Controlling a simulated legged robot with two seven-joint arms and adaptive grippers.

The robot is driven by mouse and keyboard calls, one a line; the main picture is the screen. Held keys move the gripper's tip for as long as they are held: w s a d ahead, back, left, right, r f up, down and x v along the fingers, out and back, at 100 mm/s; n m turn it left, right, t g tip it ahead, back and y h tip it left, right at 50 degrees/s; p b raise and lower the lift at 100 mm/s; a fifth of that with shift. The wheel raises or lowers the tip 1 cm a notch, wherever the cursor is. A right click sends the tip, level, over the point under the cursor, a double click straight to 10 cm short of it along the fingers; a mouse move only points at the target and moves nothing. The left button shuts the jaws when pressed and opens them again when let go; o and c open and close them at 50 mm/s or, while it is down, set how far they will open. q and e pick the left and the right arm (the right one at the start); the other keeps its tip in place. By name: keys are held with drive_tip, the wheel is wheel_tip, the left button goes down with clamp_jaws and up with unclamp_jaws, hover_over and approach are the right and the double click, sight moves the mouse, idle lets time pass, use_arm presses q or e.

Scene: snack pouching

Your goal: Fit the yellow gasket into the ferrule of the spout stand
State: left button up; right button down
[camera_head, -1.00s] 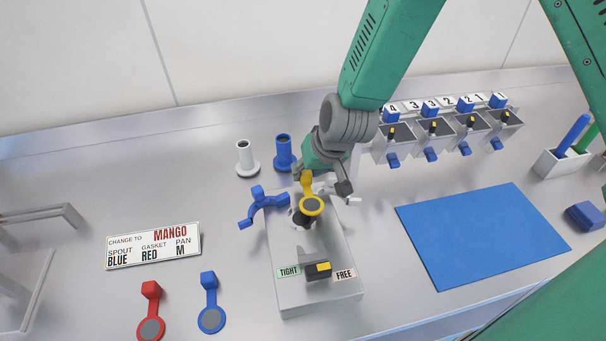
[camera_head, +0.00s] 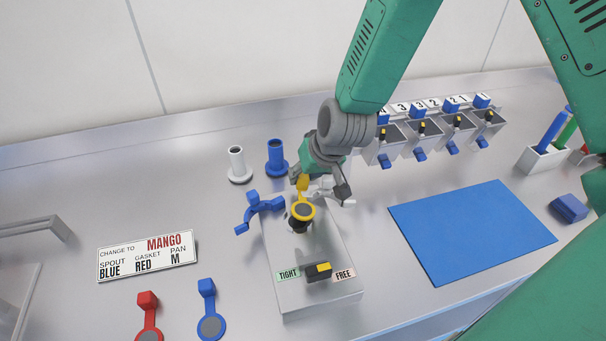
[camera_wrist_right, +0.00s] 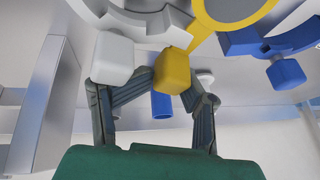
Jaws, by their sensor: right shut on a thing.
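The yellow gasket (camera_head: 303,211), a ring with a grey disc and a square tab, is over the dark ferrule (camera_head: 297,226) of the spout stand (camera_head: 325,293). The ring partly covers the ferrule, and I cannot tell whether they touch. My right gripper (camera_head: 322,185) is shut on the gasket's tab, behind the ring. In the right wrist view the yellow tab (camera_wrist_right: 172,70) is between the fingertips. The stand's yellow-tipped lever (camera_head: 319,270) lies between the TIGHT and FREE labels. My left gripper is not in view.
Blue (camera_head: 260,208) and white (camera_head: 343,202) clamp-like arms flank the ferrule. Red (camera_head: 148,312) and blue (camera_head: 209,315) gaskets lie in front left. White (camera_head: 237,165) and blue (camera_head: 277,160) spouts stand behind. A sign (camera_head: 147,255) is left, a blue mat (camera_head: 470,230) right.

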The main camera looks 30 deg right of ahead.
drive_tip(key=shift+a+r, duration=0.15)
drive_tip(key=shift+a, duration=0.45)
drive_tip(key=shift+d, duration=0.25)
drive_tip(key=shift+d+n+p, duration=0.2)
drive_tip(key=shift+n+p, duration=0.3)
drive_tip(key=shift+n, duration=0.1)
drive_tip(key=shift+w+a+n+p, duration=0.1)
drive_tip(key=shift+a+n+p, duration=0.55)
drive_tip(key=shift+a, duration=0.25)
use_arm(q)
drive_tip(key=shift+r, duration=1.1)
use_arm(e)
drive_tip(key=shift+d, duration=0.45)
drive_tip(key=shift+a, duration=0.7)
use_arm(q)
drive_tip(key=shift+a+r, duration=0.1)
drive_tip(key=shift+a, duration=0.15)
use_arm(e)
drive_tip(key=shift+w+a, duration=0.1)
drive_tip(key=shift+a, duration=0.1)
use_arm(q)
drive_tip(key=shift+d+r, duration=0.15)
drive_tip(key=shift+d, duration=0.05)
use_arm(e)
drive_tip(key=shift+w+a, duration=0.1)
drive_tip(key=shift+a, duration=0.25)
